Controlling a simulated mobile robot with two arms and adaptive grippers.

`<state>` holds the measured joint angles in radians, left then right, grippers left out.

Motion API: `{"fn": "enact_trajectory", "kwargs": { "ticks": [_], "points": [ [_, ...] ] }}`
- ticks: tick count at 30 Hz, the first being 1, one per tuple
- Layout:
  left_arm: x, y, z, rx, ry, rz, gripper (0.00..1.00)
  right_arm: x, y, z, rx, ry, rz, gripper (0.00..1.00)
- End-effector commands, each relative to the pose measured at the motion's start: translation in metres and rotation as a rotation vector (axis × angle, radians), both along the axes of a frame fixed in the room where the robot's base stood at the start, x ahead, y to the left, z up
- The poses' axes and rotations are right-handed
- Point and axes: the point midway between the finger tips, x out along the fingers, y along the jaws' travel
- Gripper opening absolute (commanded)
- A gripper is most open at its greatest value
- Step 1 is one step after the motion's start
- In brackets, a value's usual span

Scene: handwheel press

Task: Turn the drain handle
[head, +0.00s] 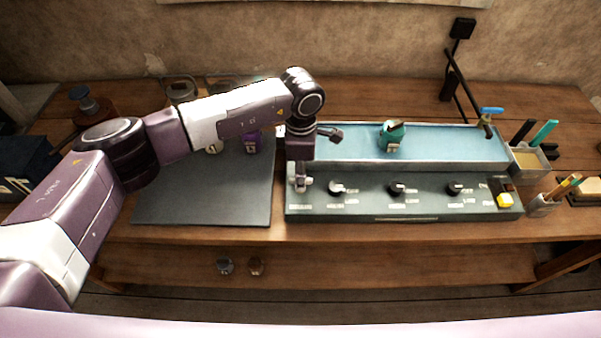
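A dark green control panel (370,209) runs along the front of a long blue-lined tray (345,147). The panel carries dark knobs: a left one (337,187), a middle one (397,188) and a right one (455,187). A small tap with a blue handle (491,110) stands at the tray's right end. The labels are too small to read, so I cannot tell which part is the drain handle. My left gripper (300,184) points down at the panel's left end, left of the left knob. Its fingers are too small to judge, and it hides what lies under it. My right gripper is not in view.
A teal object (392,135) sits in the tray. A yellow button (505,200) is at the panel's right end. A pen cup (541,204) and a small bin (530,160) stand to the right. A grey mat (200,205) lies left, under my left arm.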

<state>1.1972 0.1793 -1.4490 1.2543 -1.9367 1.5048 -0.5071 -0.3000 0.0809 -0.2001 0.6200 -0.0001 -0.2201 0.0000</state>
Motion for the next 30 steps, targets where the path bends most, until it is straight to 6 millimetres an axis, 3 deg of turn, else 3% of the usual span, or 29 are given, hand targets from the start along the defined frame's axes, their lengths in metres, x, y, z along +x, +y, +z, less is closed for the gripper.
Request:
{"fn": "enact_trajectory", "kwargs": {
  "ticks": [1, 8, 20, 30],
  "points": [
    [0.0, 0.0, 0.0, 0.0, 0.0, 0.0, 0.25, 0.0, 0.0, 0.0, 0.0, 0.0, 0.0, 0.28],
    [0.0, 0.0, 0.0, 0.0, 0.001, 0.001, 0.0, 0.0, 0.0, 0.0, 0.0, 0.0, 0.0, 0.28],
    [0.0, 0.0, -0.001, 0.0, 0.0, 0.027, 0.0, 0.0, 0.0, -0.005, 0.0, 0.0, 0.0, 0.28],
    [0.001, 0.001, -0.005, 0.0, -0.002, 0.227, 0.0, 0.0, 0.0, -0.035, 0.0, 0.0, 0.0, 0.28]
  ]
}}
